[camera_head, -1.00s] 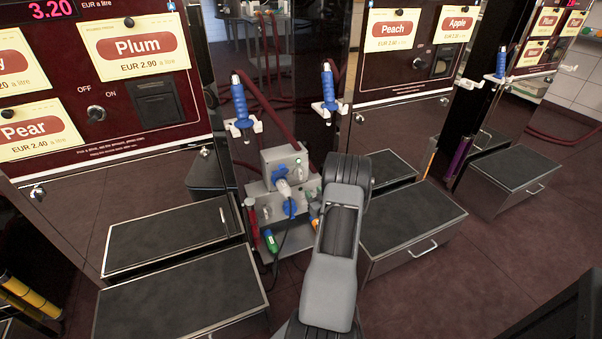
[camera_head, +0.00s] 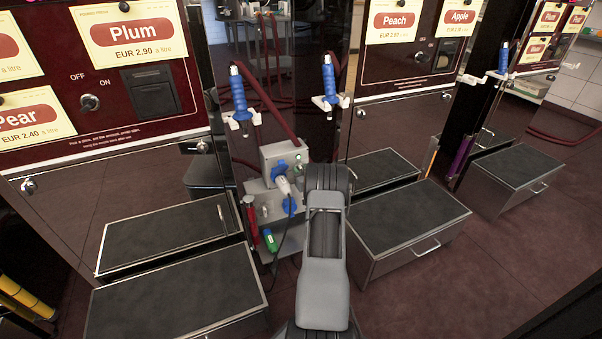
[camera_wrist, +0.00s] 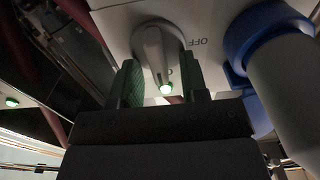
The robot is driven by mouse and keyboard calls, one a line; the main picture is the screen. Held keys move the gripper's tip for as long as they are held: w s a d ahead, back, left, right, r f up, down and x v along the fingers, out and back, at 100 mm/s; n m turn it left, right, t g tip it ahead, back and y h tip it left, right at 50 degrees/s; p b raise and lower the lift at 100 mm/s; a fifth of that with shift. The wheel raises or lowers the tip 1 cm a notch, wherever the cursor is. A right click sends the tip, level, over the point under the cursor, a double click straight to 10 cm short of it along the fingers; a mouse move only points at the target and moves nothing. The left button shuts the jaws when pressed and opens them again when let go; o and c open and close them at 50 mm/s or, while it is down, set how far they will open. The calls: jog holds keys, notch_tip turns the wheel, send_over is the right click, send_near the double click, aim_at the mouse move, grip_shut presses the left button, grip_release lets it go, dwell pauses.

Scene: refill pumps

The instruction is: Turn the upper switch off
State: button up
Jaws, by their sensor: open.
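The upper switch (camera_wrist: 152,48) is a pale grey knob on a light grey box, seen close up in the wrist view. My gripper (camera_wrist: 160,85) is open, with one green-padded finger on each side of the knob. I cannot tell whether the fingers touch it. In the head view the upper grey box (camera_head: 281,155) stands on a larger one, and my arm hides the gripper.
A blue plug (camera_wrist: 262,35) with a thick grey body is close to the right of my gripper. Another green lamp (camera_wrist: 12,101) glows at left. Grey-topped steps (camera_head: 407,218) stand on both sides of the boxes. Blue nozzles (camera_head: 239,95) hang above.

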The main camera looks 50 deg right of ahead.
jog(key=shift+w, duration=0.15)
grip_shut()
dwell(0.4)
